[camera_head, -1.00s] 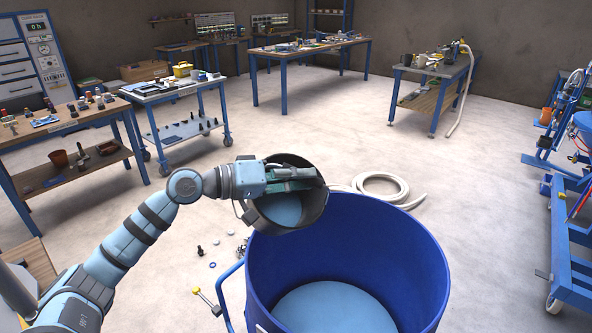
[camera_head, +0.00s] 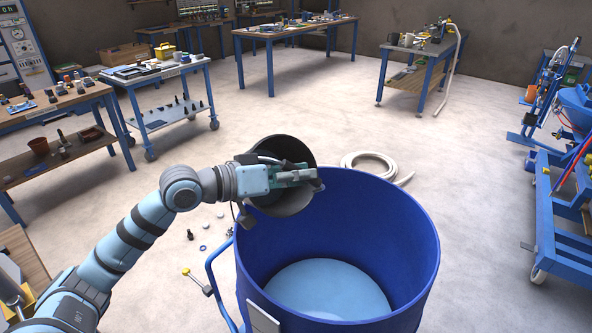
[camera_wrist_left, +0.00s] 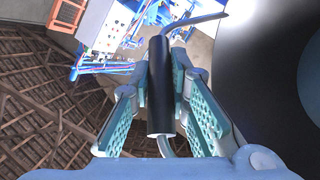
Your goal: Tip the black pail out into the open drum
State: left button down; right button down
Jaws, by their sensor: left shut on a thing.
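The black pail (camera_head: 288,149) is strongly tilted at the far left rim of the open blue drum (camera_head: 405,220). Light blue contents (camera_head: 330,288) cover the drum's bottom. My left gripper (camera_head: 306,179) is in front of the pail and hides its middle. In the left wrist view its green-padded fingers (camera_wrist_left: 160,100) are shut on the pail's black handle grip (camera_wrist_left: 160,82), with the pail's dark side (camera_wrist_left: 275,100) at the right. My right gripper is not in view.
A blue bar handle (camera_head: 213,265) stands out from the drum's left side. A white hose (camera_head: 372,162) is coiled on the floor behind it. Small parts (camera_head: 203,247) lie on the floor at left. A blue wheeled frame (camera_head: 560,235) stands at right. Open floor lies between.

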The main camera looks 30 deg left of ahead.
pick_arm(q)
jog(key=shift+s+d+f+m+b, duration=0.25)
jog(key=shift+d+f+m+b, duration=0.15)
jog(key=shift+d+f+b, duration=0.15)
jog(key=s+d+f+m+y+b, duration=0.1)
jog(key=d+f+m+b, duration=0.2)
jog(key=f, duration=0.3)
jog(key=s+d+f+m+t+y+b, duration=0.1)
jog(key=s+d+f+m+y+b, duration=0.1)
jog(key=f, duration=0.4)
jog(key=shift+d+m+b, duration=0.5)
jog(key=shift+m+b, duration=0.15)
jog(key=shift+m, duration=0.05)
dwell(2.0)
